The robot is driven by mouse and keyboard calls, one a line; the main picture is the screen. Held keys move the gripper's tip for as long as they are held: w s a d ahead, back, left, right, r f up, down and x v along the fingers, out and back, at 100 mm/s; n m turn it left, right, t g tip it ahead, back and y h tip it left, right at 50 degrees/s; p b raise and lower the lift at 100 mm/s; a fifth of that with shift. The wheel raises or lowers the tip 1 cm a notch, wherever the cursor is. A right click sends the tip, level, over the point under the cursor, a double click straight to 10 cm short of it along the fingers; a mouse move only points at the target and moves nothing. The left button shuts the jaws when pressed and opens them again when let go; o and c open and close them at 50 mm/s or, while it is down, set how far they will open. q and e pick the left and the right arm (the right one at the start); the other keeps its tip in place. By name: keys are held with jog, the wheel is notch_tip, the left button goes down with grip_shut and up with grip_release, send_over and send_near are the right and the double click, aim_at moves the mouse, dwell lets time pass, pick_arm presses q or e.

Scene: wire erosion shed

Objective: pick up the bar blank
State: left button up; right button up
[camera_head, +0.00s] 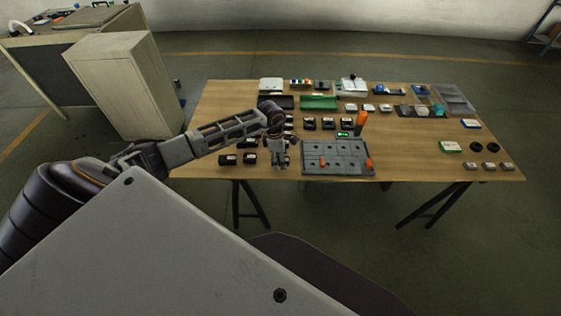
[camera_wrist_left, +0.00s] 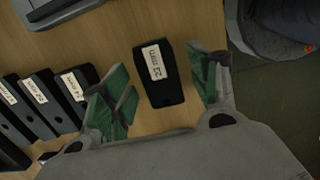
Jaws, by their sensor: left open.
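My left gripper (camera_head: 279,164) is low over the near edge of the wooden table, beside the grey plate. In the left wrist view, its two green-padded fingers (camera_wrist_left: 163,95) are spread apart. A black block with a white label (camera_wrist_left: 162,75) lies between them on the wood, apparently with gaps on both sides. I cannot tell for certain whether this block is the bar blank; its label is too blurred to read surely. In the head view the gripper hides this spot. My right gripper is not in view.
More labelled black blocks (camera_wrist_left: 38,103) stand close beside one finger in the wrist view. A grey plate with orange pieces (camera_head: 338,146) lies right of the gripper. A green tray (camera_head: 318,102) and small parts fill the back. Bare wood (camera_head: 410,150) shows at right.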

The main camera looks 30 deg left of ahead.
pick_arm(q)
grip_shut()
jog(key=shift+w+r, duration=0.1)
jog(key=shift+r, duration=0.1)
dwell(0.3)
notch_tip(320, 180, up, 10)
jog(key=b, duration=0.1)
dwell(0.6)
dwell(0.5)
